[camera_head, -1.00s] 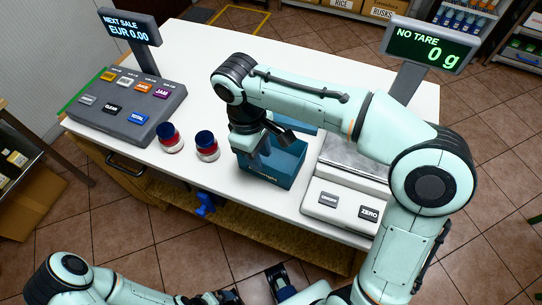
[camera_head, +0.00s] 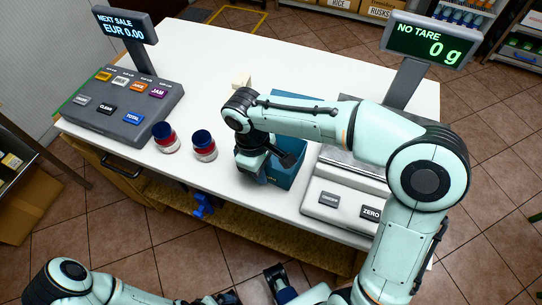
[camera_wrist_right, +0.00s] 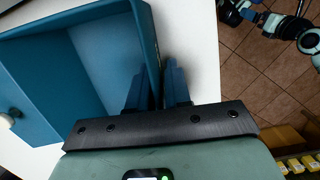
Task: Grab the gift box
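The gift box is a teal open-topped box (camera_head: 285,174) on the white counter, left of the scale. In the right wrist view I look down into its blue interior (camera_wrist_right: 105,55). My right gripper (camera_head: 262,178) is at the box's left side, pointing down. In the right wrist view its fingers (camera_wrist_right: 160,88) straddle one side wall, one inside and one outside. They are close together, with a gap about the wall's thickness, and look shut on it. My left gripper (camera_head: 252,286) is low at the bottom edge, fingers apart, empty.
Two jars with blue lids (camera_head: 165,137) (camera_head: 204,145) stand left of the box. A scale (camera_head: 345,190) is close on the right. A keypad till (camera_head: 125,105) is far left. A small cream object (camera_head: 240,82) sits behind the box. The counter's back middle is clear.

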